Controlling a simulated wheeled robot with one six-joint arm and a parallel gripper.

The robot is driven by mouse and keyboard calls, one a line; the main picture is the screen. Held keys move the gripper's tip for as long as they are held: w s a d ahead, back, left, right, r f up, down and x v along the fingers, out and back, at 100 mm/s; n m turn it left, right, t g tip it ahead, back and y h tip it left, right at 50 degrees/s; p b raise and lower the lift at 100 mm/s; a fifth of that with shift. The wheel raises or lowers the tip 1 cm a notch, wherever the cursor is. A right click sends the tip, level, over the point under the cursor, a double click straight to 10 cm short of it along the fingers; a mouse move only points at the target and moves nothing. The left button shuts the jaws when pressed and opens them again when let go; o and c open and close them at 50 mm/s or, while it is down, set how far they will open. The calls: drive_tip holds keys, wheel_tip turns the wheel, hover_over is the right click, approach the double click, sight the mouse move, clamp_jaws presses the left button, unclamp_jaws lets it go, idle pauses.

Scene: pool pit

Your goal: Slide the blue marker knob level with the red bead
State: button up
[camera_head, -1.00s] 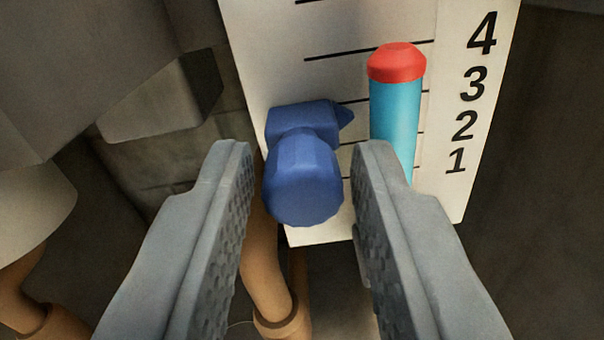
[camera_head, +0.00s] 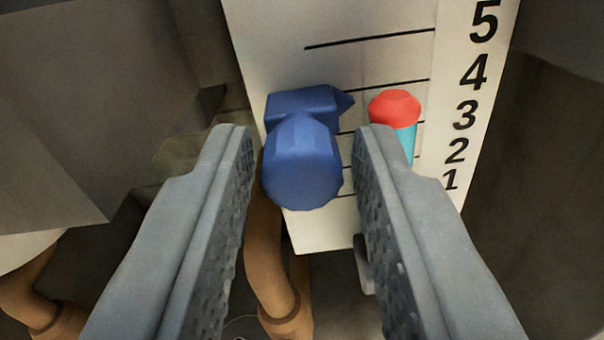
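The blue marker knob (camera_head: 302,165) sits in front of a white scale board, its small pointer facing right. The pointer lies between the marks for 3 and 4, nearer the 4. The red bead (camera_head: 395,106) caps a light blue column (camera_head: 406,140) to the right of the knob. In this slanted view, pointer and bead stand at about the same picture height. The right finger hides the column's lower part.
The white scale board (camera_head: 270,45) carries black lines and numbers 1 to 5 along its right side. Tan pipes (camera_head: 270,270) run below it. A grey block (camera_head: 75,110) fills the left side. The right side is dark and looks free.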

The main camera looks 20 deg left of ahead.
drive_tip(key=shift+s, duration=0.1)
drive_tip(key=v, duration=1.7)
drive_tip(key=shift+s+r, duration=0.15)
drive_tip(key=shift+r, duration=0.05)
drive_tip(key=s+a+r+m+h, duration=0.1)
drive_tip(key=s+r+h, duration=0.1)
drive_tip(key=s+r, duration=0.6)
drive_tip(key=s+a+r+h, duration=0.1)
drive_tip(key=s+r+h, duration=0.3)
drive_tip(key=r, duration=0.8)
drive_tip(key=s+a+r, duration=0.1)
drive_tip(key=s+r, duration=0.2)
drive_tip(key=s, duration=0.4)
drive_tip(key=s+a+r, duration=0.1)
drive_tip(key=s+r, duration=0.2)
drive_tip(key=s, duration=0.5)
drive_tip(key=s+a+r+y, duration=0.1)
drive_tip(key=s+r, duration=0.2)
drive_tip(key=s, duration=0.4)
drive_tip(key=shift+s, duration=0.2)
